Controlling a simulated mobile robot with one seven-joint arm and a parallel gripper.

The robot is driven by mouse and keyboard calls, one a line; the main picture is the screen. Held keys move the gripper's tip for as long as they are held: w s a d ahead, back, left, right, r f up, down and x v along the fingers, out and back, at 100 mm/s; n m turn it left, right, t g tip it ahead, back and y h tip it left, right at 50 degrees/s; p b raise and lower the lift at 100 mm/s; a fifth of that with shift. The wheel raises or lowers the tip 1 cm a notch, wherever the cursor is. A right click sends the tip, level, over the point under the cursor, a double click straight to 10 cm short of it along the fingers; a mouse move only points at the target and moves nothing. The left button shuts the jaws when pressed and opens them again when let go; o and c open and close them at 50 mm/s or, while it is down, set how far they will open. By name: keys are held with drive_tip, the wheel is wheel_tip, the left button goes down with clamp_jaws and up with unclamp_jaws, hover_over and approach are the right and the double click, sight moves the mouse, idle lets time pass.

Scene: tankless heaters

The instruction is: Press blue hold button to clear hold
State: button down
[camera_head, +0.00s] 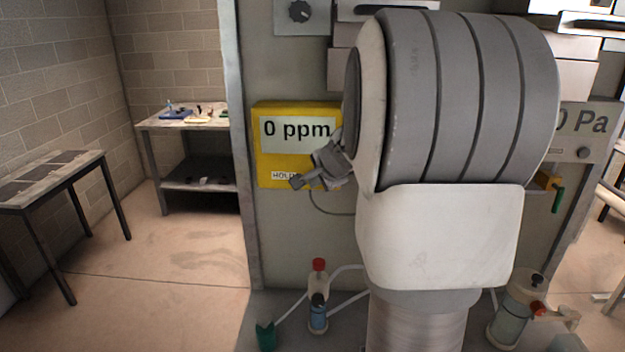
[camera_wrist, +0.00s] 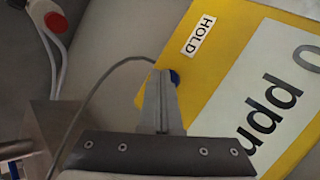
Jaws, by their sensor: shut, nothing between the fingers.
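The yellow gas monitor (camera_head: 258,150) reads "0 ppm" and is fixed to the grey panel. Its white HOLD label (camera_head: 284,176) is at the lower left. In the wrist view the yellow face (camera_wrist: 225,70) fills the upper right, with the HOLD label (camera_wrist: 200,35) in clear sight. The blue button (camera_wrist: 175,76) shows as a sliver beside and behind my fingertips; in the head view my gripper hides it. My gripper (camera_wrist: 163,74) is shut and empty, its tips overlapping the button in the picture. I cannot tell whether they touch it. In the head view my gripper (camera_head: 318,176) is at the monitor's lower edge.
My arm covers much of the panel's middle. A red-capped bottle (camera_head: 318,280) and a blue bottle (camera_head: 318,314) stand below. A grey cable (camera_wrist: 95,95) loops beside the monitor. A Pa gauge (camera_head: 585,125) is at the right, a workbench (camera_head: 190,122) back left.

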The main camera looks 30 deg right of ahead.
drive_tip(key=shift+s+a, duration=0.2)
drive_tip(key=shift+s+a+b, duration=0.4)
drive_tip(key=shift+s+a, duration=0.5)
drive_tip(key=shift+s, duration=0.3)
drive_tip(key=shift+s+a+b, duration=0.35)
drive_tip(key=shift+s+a, duration=0.55)
drive_tip(key=shift+s, duration=0.3)
